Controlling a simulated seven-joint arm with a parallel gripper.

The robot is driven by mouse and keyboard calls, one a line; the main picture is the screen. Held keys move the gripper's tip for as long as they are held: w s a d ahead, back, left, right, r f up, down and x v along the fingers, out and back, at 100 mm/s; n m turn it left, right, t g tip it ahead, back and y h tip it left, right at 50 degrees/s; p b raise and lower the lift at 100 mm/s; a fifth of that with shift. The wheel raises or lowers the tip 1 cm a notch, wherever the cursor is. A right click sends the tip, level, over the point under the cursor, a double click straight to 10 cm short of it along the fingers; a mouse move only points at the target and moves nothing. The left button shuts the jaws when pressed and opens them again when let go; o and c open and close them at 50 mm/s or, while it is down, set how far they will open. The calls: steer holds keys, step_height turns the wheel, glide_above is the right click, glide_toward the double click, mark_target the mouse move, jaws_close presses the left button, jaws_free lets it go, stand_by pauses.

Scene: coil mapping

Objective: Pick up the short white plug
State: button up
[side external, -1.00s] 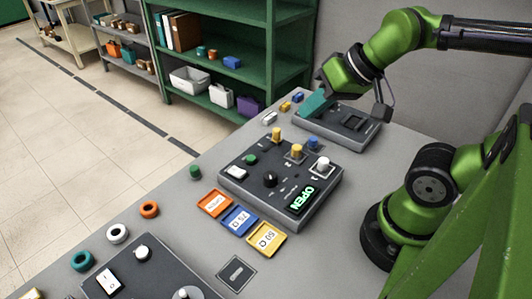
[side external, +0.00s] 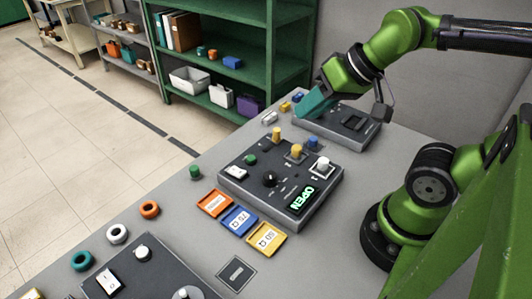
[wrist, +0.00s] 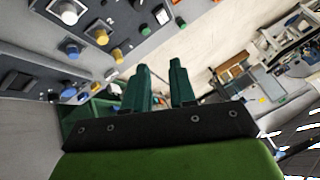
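A small white block-like piece (side external: 269,118), which looks like the short white plug, lies on the grey table beyond the console in the side external view. A yellow piece (side external: 285,106) and a blue piece (side external: 298,97) lie in a row with it. My gripper (side external: 304,113) has teal fingers and hangs at the near right of this row, close to the blue and yellow pieces. In the wrist view my gripper (wrist: 161,66) shows a gap between its fingers and holds nothing.
The dark console (side external: 270,195) has upright yellow, blue, white and green knobs or plugs. A second dark device (side external: 350,128) stands under and right of my gripper. Orange, blue and yellow trays (side external: 265,240) lie in front. A green shelf (side external: 240,50) stands beyond the table.

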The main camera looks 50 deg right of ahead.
steer(key=o, duration=0.5)
steer(key=shift+o, duration=0.2)
steer(key=g+h, duration=0.2)
steer(key=g, duration=0.5)
glide_above(323, 160)
step_height(323, 160, down, 2)
steer(key=shift+n, duration=0.5)
step_height(323, 160, down, 17)
steer(key=shift+r, duration=0.1)
